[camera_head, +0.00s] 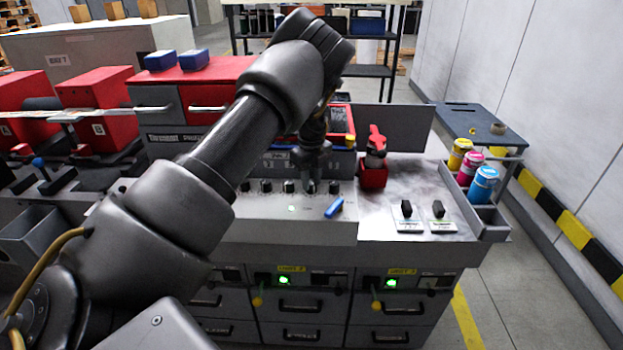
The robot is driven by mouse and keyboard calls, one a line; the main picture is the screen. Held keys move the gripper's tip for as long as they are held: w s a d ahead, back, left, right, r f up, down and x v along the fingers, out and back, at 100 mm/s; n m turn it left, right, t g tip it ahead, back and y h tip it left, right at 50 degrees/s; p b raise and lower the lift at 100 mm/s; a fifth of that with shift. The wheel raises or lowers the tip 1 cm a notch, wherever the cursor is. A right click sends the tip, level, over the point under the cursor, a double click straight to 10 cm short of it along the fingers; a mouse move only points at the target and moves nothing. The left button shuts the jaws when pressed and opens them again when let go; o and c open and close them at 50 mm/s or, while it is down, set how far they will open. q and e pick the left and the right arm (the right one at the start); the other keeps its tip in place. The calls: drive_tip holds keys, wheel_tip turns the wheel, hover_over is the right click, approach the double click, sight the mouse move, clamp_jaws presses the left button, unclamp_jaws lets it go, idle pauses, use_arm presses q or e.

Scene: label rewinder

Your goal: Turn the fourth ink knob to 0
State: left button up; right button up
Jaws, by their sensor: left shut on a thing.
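A row of small dark ink knobs (266,186) runs along the pale control panel (260,207) of the machine. My left arm reaches in from the left, and its gripper (312,182) points down at the panel. It is shut on the fourth ink knob (312,188) from the left, which is mostly hidden by the fingers. The knob's setting cannot be read. The knobs on either side of it stand free. My right gripper is not in view.
A blue-handled lever (334,207) sits on the panel just below and right of the gripper. A red device (373,172) stands to the right. Two black switches (438,209) and several ink bottles (482,185) are farther right. Red units stand at left.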

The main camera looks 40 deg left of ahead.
use_arm(q)
drive_tip(key=shift+m, duration=0.5)
drive_tip(key=m, duration=0.2)
drive_tip(key=shift+m+b, duration=0.3)
drive_tip(key=shift+m, duration=0.1)
drive_tip(key=m, duration=0.4)
drive_tip(key=shift+m, duration=0.3)
drive_tip(key=m+b, duration=0.1)
drive_tip(key=m, duration=0.3)
drive_tip(key=shift+a+m, duration=0.1)
drive_tip(key=shift+m, duration=1.8)
drive_tip(key=shift+r+m, duration=0.1)
drive_tip(key=shift+m, duration=0.2)
drive_tip(key=o, duration=1)
drive_tip(key=shift+c, duration=0.2)
